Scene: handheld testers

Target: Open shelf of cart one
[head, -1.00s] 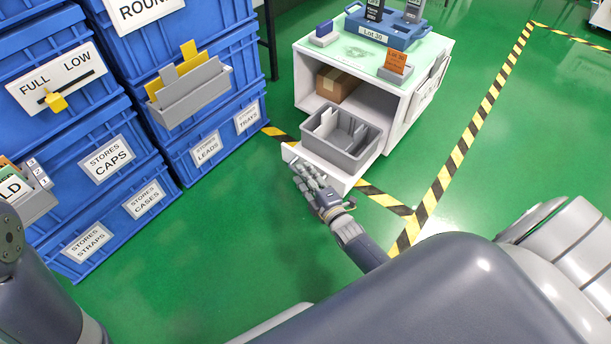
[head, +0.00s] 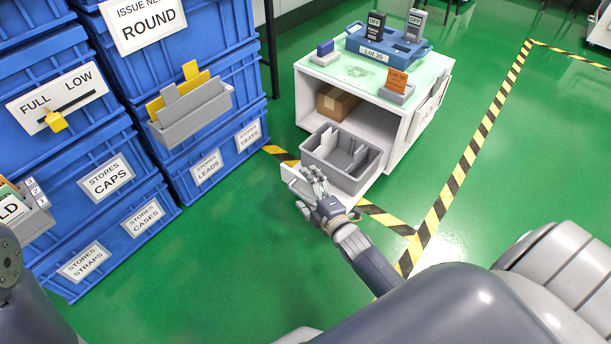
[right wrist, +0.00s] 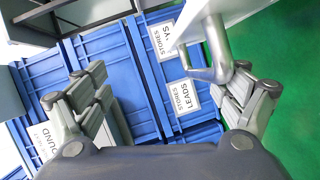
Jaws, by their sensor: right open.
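The white cart (head: 405,120) with a pale green top stands at the upper middle in the head view. Its low white shelf (head: 362,190) sticks out of the front and bears a grey divided tote (head: 315,150). No cart number is readable. My right gripper (head: 308,180) is at the shelf's front edge. In the right wrist view its fingers (right wrist: 167,95) are spread, with a grey bar handle (right wrist: 218,68) of the white panel (right wrist: 200,22) close by the right-hand finger. I cannot tell whether they touch. My left gripper is out of view.
Blue stacked crates (head: 130,185) with labels fill the left side. A cardboard box (head: 337,103) lies inside the cart. Green floor (head: 225,235) before the shelf is clear.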

